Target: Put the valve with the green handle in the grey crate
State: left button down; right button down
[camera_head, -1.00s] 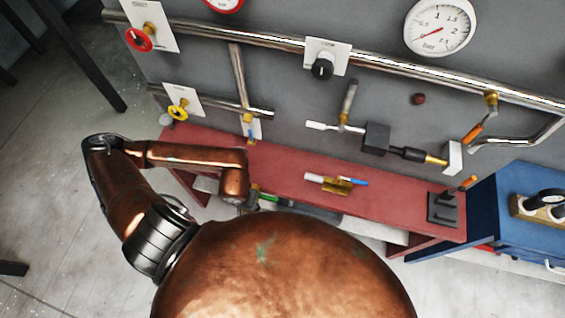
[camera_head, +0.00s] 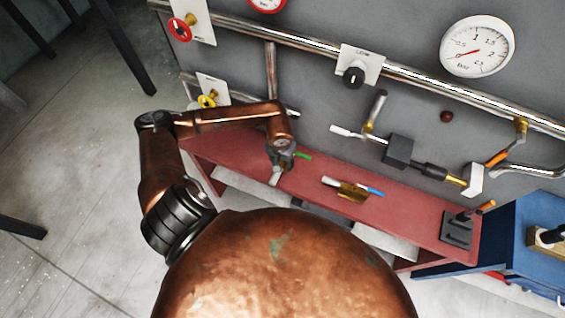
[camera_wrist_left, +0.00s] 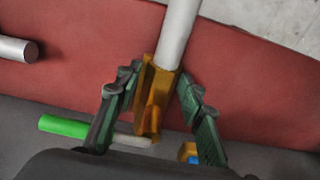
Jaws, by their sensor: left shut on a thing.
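The valve with the green handle is in my left gripper (camera_head: 279,164). In the head view its green handle (camera_head: 302,156) sticks out to the right of the jaws, over the left part of the red bench (camera_head: 412,218). In the left wrist view the jaws (camera_wrist_left: 150,103) are shut on its brass body (camera_wrist_left: 153,85). Its pale pipe (camera_wrist_left: 178,35) points up in that picture, and the green handle (camera_wrist_left: 63,126) lies at the left. My right gripper is not in view. I cannot make out the grey crate with certainty.
A brass valve with a blue handle (camera_head: 353,191) lies mid-bench. A dark stand with an orange handle (camera_head: 457,228) is at the bench's right end. A blue cabinet (camera_head: 540,225) stands further right. Wall pipes and a gauge (camera_head: 477,47) are behind.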

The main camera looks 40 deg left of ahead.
pick_arm(q)
jog(key=shift+w+f, duration=0.3)
jog(key=shift+f, duration=0.4)
jog(key=shift+f, duration=0.25)
jog(key=c, duration=1.3)
grip_release()
jog(key=shift+r, duration=0.15)
